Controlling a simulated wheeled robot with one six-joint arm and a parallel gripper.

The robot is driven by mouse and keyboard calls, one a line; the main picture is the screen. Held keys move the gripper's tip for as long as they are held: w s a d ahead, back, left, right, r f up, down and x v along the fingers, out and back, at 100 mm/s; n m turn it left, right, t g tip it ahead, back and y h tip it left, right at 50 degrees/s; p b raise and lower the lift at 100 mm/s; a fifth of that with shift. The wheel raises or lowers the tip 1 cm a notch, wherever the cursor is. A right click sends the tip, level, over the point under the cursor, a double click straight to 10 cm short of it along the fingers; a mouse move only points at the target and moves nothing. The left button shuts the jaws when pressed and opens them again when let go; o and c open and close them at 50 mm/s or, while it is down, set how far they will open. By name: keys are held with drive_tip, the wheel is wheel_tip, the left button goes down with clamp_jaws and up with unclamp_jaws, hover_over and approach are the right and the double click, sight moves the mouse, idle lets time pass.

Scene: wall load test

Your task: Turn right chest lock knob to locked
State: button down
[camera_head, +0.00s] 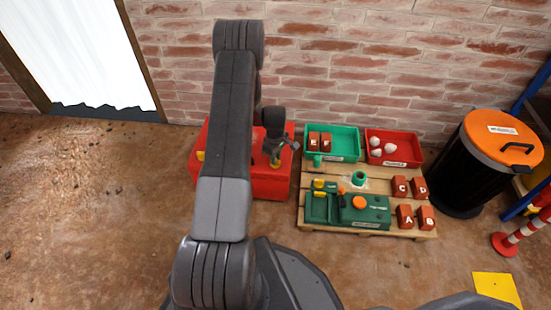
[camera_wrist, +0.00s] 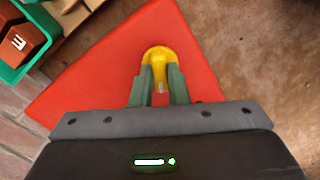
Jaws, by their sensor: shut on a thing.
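The red chest (camera_head: 268,185) stands on the floor against the brick wall, partly hidden behind my arm. Its red top (camera_wrist: 95,80) fills much of the wrist view. The right yellow lock knob (camera_wrist: 159,53) sits between the two green-grey fingers of my gripper (camera_wrist: 159,88), which is shut on it. In the head view my gripper (camera_head: 275,157) is over the right side of the chest, with a bit of the knob (camera_head: 276,164) showing below it. A second yellow knob (camera_head: 200,155) shows at the chest's left side. I cannot read any lock marking.
Right of the chest is a wooden pallet (camera_head: 300,214) with a green bin (camera_head: 345,157), a red bin (camera_head: 402,162), a green box (camera_head: 365,214) and several lettered red-brown blocks (camera_head: 405,217). A black drum with an orange lid (camera_head: 497,137) stands far right. The left floor is clear.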

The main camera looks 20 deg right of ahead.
drive_tip(key=n, duration=0.5)
drive_tip(key=shift+n+b, duration=0.3)
drive_tip(key=shift+b, duration=0.05)
idle(0.4)
drive_tip(key=c, duration=1.4)
unclamp_jaws()
drive_tip(key=shift+r, duration=0.15)
wheel_tip(320, 180, up, 14)
drive_tip(key=p, duration=0.4)
drive_tip(key=shift+f, duration=0.2)
drive_tip(key=shift+f, duration=0.1)
